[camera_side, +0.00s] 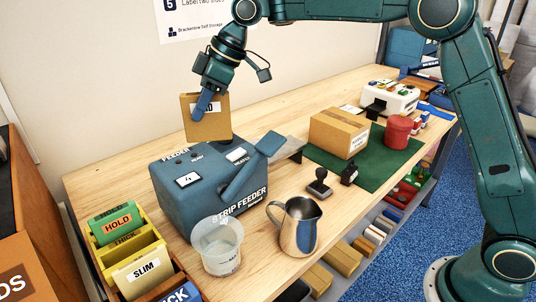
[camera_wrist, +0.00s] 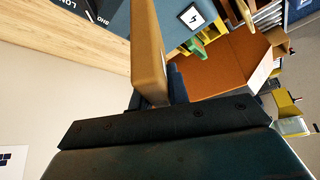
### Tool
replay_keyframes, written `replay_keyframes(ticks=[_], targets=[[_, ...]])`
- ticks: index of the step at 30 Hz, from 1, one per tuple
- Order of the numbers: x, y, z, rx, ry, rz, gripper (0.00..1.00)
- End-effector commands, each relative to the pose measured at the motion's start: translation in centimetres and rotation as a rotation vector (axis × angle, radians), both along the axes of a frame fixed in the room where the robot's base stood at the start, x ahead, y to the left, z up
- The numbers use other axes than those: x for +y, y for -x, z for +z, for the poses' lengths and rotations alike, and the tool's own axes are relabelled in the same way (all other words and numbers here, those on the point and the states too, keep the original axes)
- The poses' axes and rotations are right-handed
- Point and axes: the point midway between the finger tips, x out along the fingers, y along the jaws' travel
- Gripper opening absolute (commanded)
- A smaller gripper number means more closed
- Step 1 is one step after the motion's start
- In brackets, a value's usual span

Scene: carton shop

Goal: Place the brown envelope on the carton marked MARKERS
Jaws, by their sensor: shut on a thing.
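My gripper (camera_side: 207,103) is shut on the brown envelope (camera_side: 211,127), which hangs upright in the air behind and above the blue strip feeder. Its label is partly covered by a finger. In the wrist view the envelope (camera_wrist: 148,52) shows edge-on beside a blue finger (camera_wrist: 178,84). A closed brown carton (camera_side: 335,128) sits on the green mat, well to the right of my gripper. Its white side label is too small to read surely as MARKERS.
The blue strip feeder (camera_side: 182,211) stands below the envelope. A steel jug (camera_side: 299,232), clear tub (camera_side: 222,255) and stamps (camera_side: 319,184) stand in front. A red pot (camera_side: 397,132) is right of the carton on the green mat (camera_side: 315,154). The bench's back strip is clear.

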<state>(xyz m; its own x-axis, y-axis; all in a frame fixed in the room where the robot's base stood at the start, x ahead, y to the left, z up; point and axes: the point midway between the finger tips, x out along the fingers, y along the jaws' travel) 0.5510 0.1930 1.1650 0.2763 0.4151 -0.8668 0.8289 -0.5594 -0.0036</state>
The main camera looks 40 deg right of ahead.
Motion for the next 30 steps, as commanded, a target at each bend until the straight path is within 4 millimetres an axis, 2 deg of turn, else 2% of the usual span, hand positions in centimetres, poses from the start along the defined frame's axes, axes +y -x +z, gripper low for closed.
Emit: replay_keyframes(ticks=[1, 6, 15, 23, 30], targets=[[-2.1, -0.8, -0.1, 0.0, 0.0, -0.044, 0.0], [-8.3, -2.6, -0.3, 0.0, 0.0, -0.173, 0.0], [-19.8, -4.1, -0.7, 0.001, 0.0, -0.402, 0.0], [-29.8, -3.6, -1.0, 0.001, 0.001, -0.598, 0.0], [-38.7, -1.6, -1.3, 0.0, 0.002, -0.776, 0.0]])
